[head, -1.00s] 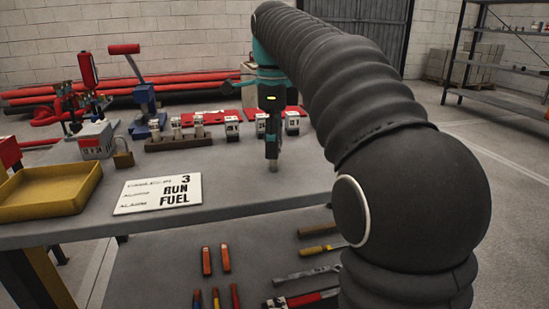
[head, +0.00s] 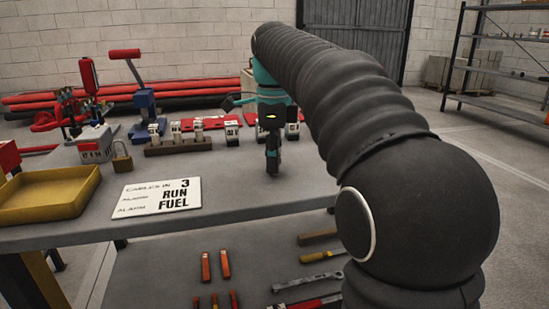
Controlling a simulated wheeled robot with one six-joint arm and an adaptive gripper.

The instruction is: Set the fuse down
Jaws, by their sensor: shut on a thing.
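My gripper (head: 272,168) points straight down at the bench top, right of the sign in the head view. Its fingers are shut on the fuse, which is mostly hidden between the dark fingertips. The fingertips are at or very close to the grey bench top (head: 235,185); I cannot tell whether the fuse touches it. Several white fuse-like pieces stand in a brown wooden rack (head: 178,147) behind and to the left of my gripper.
Labelled blocks (head: 232,134) stand close behind. Tools lie on the lower shelf (head: 265,270).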

